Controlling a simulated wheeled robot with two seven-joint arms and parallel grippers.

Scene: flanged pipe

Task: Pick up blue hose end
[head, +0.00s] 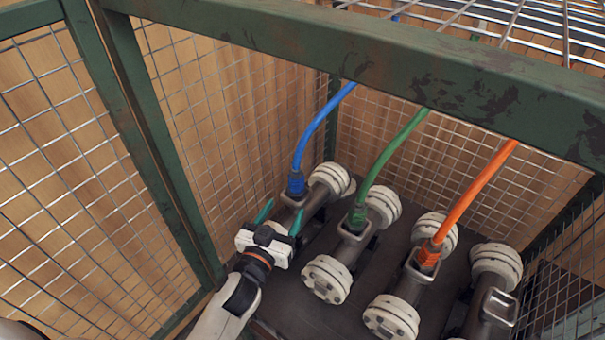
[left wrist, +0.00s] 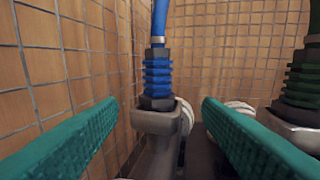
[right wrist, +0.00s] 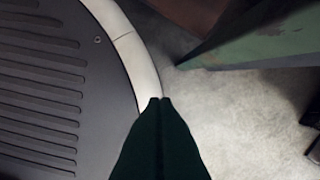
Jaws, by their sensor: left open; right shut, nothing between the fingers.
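The blue hose end (head: 296,184) sits upright in the socket of the leftmost flanged pipe (head: 312,205), with the blue hose (head: 318,128) rising from it. In the left wrist view, the ribbed blue hose end (left wrist: 158,75) stands ahead, between the lines of the two fingers. My left gripper (head: 281,218) is open, its teal fingers pointing at the hose end from the near side; the left wrist view shows both fingers (left wrist: 160,115) apart with nothing between them. My right gripper (right wrist: 160,100) is shut and empty, low near the floor, away from the pipes.
A green hose end (head: 357,216) and an orange hose end (head: 428,255) sit in neighbouring pipes to the right. A bare pipe socket (head: 498,306) is at far right. A green frame beam (head: 400,65) crosses above, and wire mesh (head: 225,110) closes the left side.

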